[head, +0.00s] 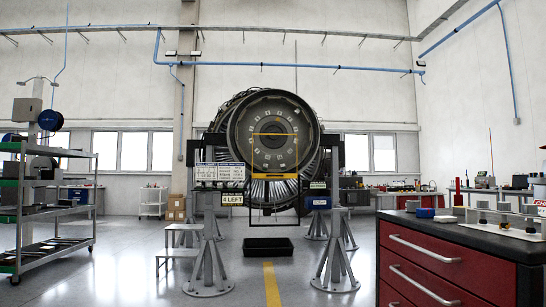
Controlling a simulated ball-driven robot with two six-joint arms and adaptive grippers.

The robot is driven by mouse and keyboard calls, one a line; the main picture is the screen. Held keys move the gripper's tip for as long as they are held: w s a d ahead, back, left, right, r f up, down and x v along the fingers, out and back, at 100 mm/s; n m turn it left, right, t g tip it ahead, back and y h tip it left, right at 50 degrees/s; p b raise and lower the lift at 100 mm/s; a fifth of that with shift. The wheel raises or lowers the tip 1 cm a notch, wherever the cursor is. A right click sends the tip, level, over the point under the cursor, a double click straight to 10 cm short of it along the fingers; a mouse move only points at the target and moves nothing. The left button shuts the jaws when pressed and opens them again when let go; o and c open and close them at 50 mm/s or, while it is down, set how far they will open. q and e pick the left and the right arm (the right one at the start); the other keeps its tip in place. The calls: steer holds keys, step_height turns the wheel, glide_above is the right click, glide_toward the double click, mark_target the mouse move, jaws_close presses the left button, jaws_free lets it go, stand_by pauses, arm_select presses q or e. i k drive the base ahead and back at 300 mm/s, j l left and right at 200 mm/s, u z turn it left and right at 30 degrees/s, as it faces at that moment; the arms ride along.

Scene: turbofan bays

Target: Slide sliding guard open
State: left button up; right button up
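A guard with a thin yellow outline and a thicker yellow lower bar (275,183) stands in front of the turbofan engine (240,125), at the middle of the head view. The engine face shows through the yellow outline. A thin dark frame (275,229) reaches below the yellow bar. At this distance I cannot tell how the guard is guided or how far it is open. Neither of my grippers is in view.
Grey stands (209,265) hold the engine on both sides. A black tray (268,246) lies below it. A red-drawer cabinet (440,270) fills the right front. A shelf rack (50,215) and a step stool (175,250) stand at left. The floor in front is clear.

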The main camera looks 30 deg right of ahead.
mark_target(254, 175)
steer(key=i+l+z, duration=0.2)
steer(key=i, duration=0.15)
steer(key=i+l+z, duration=0.2)
steer(key=i, duration=0.2)
steer(key=i+z, duration=0.35)
steer(key=i, duration=2.05)
